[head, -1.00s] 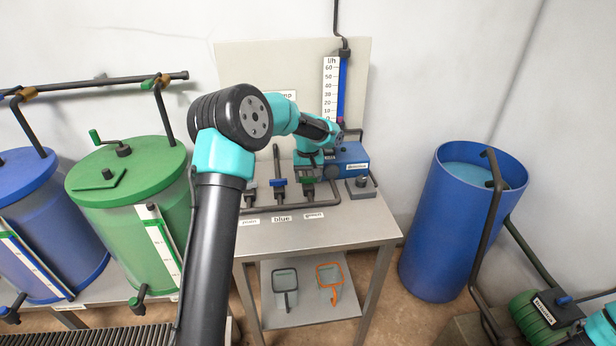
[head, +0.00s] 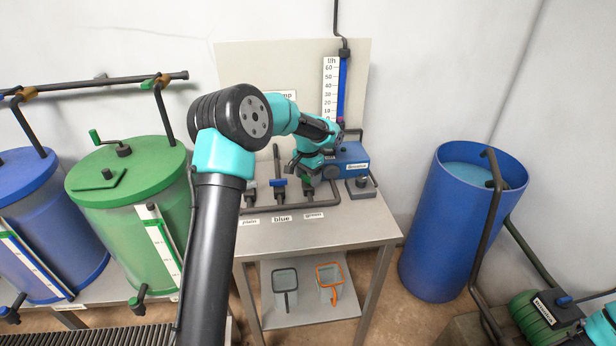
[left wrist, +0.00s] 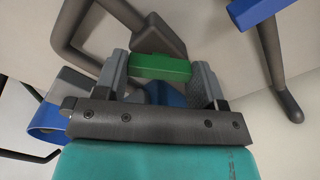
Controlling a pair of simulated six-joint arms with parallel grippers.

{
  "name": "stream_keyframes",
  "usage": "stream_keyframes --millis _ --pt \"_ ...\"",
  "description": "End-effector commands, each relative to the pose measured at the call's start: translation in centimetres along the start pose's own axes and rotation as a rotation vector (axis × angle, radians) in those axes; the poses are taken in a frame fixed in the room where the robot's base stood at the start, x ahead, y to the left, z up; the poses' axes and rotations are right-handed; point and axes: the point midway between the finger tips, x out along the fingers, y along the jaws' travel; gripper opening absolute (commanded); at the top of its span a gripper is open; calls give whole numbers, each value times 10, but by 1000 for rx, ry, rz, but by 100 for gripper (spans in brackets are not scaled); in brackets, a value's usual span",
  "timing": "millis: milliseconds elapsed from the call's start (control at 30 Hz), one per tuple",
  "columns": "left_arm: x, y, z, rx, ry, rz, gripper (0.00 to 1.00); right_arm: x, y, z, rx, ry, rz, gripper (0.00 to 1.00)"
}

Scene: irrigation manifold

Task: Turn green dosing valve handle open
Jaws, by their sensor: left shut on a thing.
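The green dosing valve handle (left wrist: 160,67) is a short green bar, seen in the left wrist view between the two fingers of my left gripper (left wrist: 158,80). The gripper is shut on the bar's ends. In the head view my left gripper (head: 306,172) is at the valve above the "green" label (head: 314,215), and it hides most of the handle. The blue valve handle (head: 278,182) lies crosswise on its pipe just left of it, and also shows in the left wrist view (left wrist: 254,11). My right gripper is not in view.
The valves stand on a metal table (head: 300,235) with a blue pump (head: 351,158) close on the right of my gripper. A flow scale (head: 330,88) stands behind. Blue barrel (head: 440,230) at right, green tank (head: 125,200) at left. The table's front is clear.

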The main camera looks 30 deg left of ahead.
Motion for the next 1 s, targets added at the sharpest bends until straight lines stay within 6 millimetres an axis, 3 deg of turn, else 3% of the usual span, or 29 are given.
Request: stream_keyframes --millis 600,1000 --pt "-1 0 0 531 2 -1 40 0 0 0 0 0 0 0" --pt "-1 0 0 653 2 -1 40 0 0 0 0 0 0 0"
